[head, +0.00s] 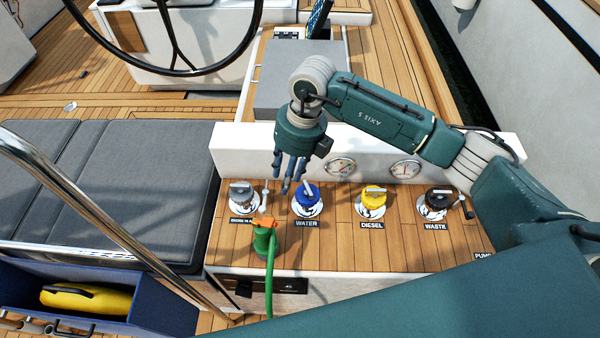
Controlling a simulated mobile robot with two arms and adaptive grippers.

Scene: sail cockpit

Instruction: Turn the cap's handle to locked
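Several round deck caps with raised handles sit in a row on the teak console: a grey one (241,195), a blue one (307,196) marked WATER, a yellow one (372,198) marked DIESEL and a dark one (437,202) marked WASTE. The task does not name which cap. My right gripper (286,182) points down just left of the blue cap. Its fingers are spread with gaps between them and hold nothing visible. Whether a fingertip touches the blue cap cannot be told. Any lock marks are too small to read. My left gripper is out of view.
A green hose with an orange-topped nozzle (263,238) stands at the console's front left. Two gauges, one left (341,168) and one right (405,169), sit on the white wall behind. A steel rail (100,215) crosses the left side. A small crank stands beside the dark cap.

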